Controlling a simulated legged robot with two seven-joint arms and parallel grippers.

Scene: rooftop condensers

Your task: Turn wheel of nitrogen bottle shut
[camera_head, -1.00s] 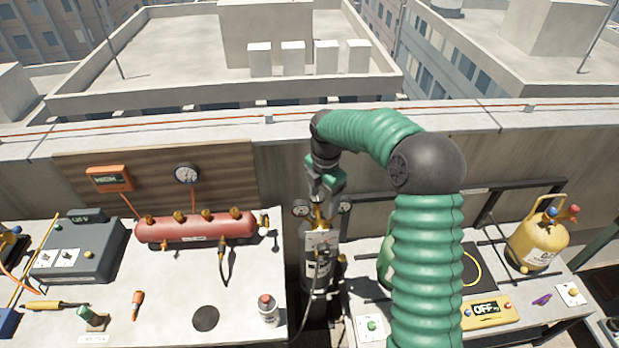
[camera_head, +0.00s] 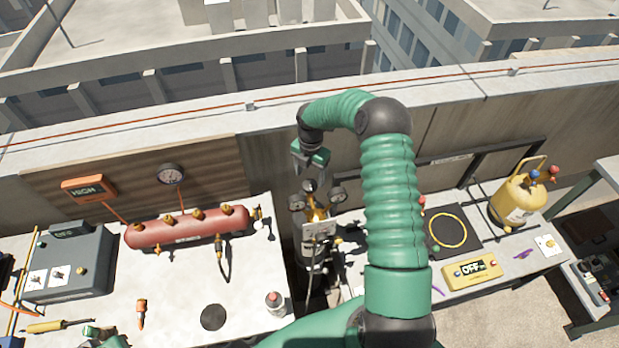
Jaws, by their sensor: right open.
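The nitrogen bottle (camera_head: 313,255) stands upright in the gap between the two benches. Its brass valve and regulator (camera_head: 318,217) sit on top, with round gauges at either side. A small dark round part (camera_head: 309,186), which looks like the wheel, shows at the top of the valve. My right gripper (camera_head: 308,171) is open and points down just above this part. It appears empty, and I cannot tell whether its fingers touch the wheel. The fingers are small and partly hidden by the gripper's body.
A red horizontal tank (camera_head: 188,229) and a grey case (camera_head: 70,264) are on the left bench. A spray can (camera_head: 275,303) stands near its right edge. A yellow cylinder (camera_head: 519,198) and a yellow scale display (camera_head: 472,270) are on the right bench. A parapet wall runs behind.

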